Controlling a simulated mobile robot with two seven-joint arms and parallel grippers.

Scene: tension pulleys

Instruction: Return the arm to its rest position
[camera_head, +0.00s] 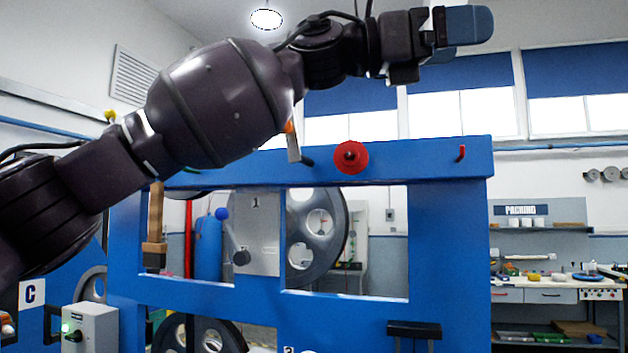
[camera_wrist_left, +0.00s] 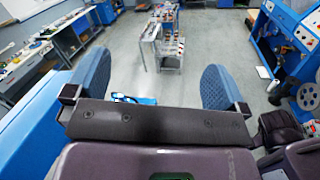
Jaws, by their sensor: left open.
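My left arm reaches from the left edge of the head view up across the top, in front of a blue frame. My left gripper (camera_head: 464,28) is raised at the top right of centre, well above the frame's top beam, and touches nothing. In the left wrist view its two blue-padded fingers (camera_wrist_left: 157,88) stand wide apart with nothing between them. My right gripper is in neither view.
The blue frame (camera_head: 450,245) fills the middle, with a red disc (camera_head: 350,157) and a red hook (camera_head: 461,153) on its top beam. Large grey wheels (camera_head: 317,222) show through its openings. A packing bench (camera_head: 540,295) stands at the right. The air around the gripper is clear.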

